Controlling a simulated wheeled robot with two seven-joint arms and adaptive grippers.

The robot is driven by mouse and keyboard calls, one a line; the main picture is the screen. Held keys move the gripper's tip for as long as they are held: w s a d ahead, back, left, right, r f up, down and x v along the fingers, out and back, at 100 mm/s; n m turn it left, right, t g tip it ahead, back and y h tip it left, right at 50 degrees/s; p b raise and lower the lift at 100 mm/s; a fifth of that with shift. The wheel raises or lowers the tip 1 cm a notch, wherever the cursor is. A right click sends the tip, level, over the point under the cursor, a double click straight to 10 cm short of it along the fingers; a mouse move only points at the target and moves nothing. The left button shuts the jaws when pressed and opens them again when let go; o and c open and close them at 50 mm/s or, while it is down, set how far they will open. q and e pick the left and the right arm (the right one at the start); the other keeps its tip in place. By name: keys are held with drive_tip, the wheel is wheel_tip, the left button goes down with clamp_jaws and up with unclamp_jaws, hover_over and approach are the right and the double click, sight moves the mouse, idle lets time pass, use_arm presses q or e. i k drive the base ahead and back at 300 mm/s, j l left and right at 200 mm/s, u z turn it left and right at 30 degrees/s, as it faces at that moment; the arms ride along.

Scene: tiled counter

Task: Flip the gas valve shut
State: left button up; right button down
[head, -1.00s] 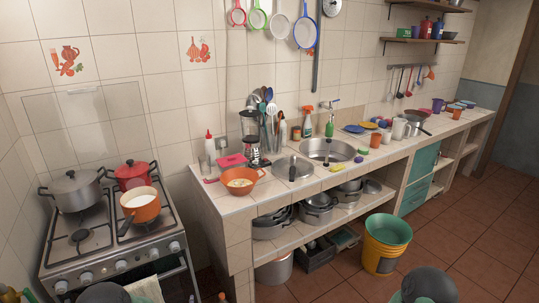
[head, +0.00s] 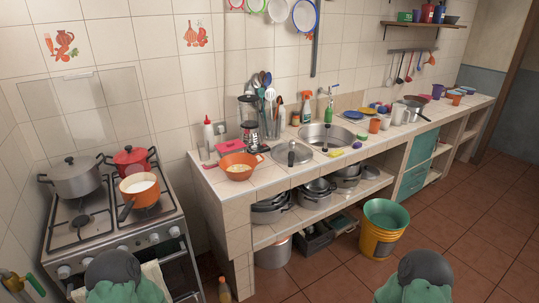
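A small yellow and green object (head: 18,284) shows at the lower left edge, left of the stove. It is partly cut off, and I cannot tell for sure whether it is the gas valve or how its handle is turned. The gas stove (head: 110,235) stands at the left with pots on it. Only rounded dark and green parts of my two arms show at the bottom edge. Neither gripper is in view.
On the stove are a grey pot (head: 75,180), a red pot (head: 132,160) and an orange saucepan (head: 139,190). A tiled counter (head: 262,185) with a sink stands to the right. A yellow bucket (head: 380,240) stands on the floor. A bottle (head: 224,290) stands between stove and counter.

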sight(29, 277)
drive_tip(key=k+j, duration=0.1)
drive_tip(key=j, duration=0.15)
drive_tip(key=k+j, duration=0.1)
drive_tip(key=j, duration=0.15)
drive_tip(key=j+u, duration=0.15)
drive_tip(key=u, duration=1.25)
drive_tip(key=k+j, duration=0.05)
